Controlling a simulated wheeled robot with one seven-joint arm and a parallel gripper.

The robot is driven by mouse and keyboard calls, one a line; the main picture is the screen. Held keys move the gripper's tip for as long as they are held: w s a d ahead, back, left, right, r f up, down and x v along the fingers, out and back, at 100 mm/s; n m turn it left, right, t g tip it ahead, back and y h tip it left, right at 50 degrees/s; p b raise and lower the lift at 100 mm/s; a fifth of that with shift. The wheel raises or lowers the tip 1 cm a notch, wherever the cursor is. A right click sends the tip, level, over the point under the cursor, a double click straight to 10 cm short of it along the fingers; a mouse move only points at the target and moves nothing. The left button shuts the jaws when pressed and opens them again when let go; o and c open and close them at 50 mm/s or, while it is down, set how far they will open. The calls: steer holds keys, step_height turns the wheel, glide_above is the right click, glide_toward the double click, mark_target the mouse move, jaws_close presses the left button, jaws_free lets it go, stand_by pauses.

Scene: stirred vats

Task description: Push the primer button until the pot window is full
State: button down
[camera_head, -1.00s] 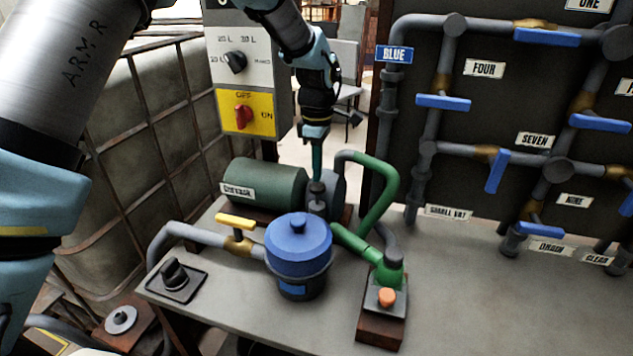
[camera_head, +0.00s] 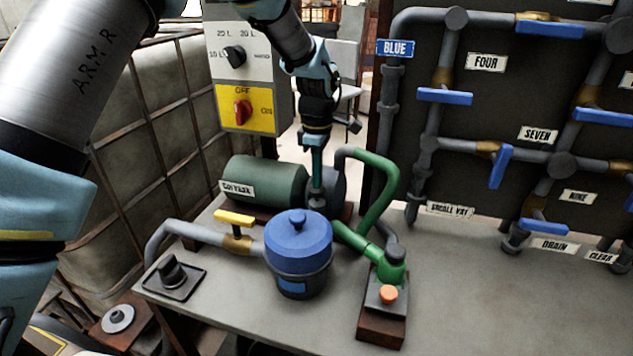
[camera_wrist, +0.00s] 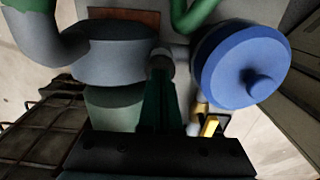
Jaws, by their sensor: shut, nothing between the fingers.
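The pot is a dark strainer pot with a blue lid (camera_head: 298,236); the lid also shows in the wrist view (camera_wrist: 243,65). A blue patch, which looks like the pot window (camera_head: 293,286), is on its front; its level cannot be read. My gripper (camera_head: 316,188) is shut and points down behind the pot. Its tips are at a short grey upright stub (camera_head: 316,202) on the pump, apparently touching it. I cannot tell if this stub is the primer button. An orange button (camera_head: 388,294) sits on a wooden block at the right, apart from my gripper.
The green pump motor (camera_head: 265,183) lies left of my gripper. A green pipe (camera_head: 385,195) curves on the right. A yellow-handled valve (camera_head: 235,219) and a black knob (camera_head: 172,271) are left of the pot. The table's right side (camera_head: 480,290) is clear.

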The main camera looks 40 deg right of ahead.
steer(key=shift+f, duration=0.4)
steer(key=shift+r+p, duration=1.35)
steer(key=shift+r, duration=0.8)
step_height(320, 180, up, 6)
steer(key=p, duration=0.4)
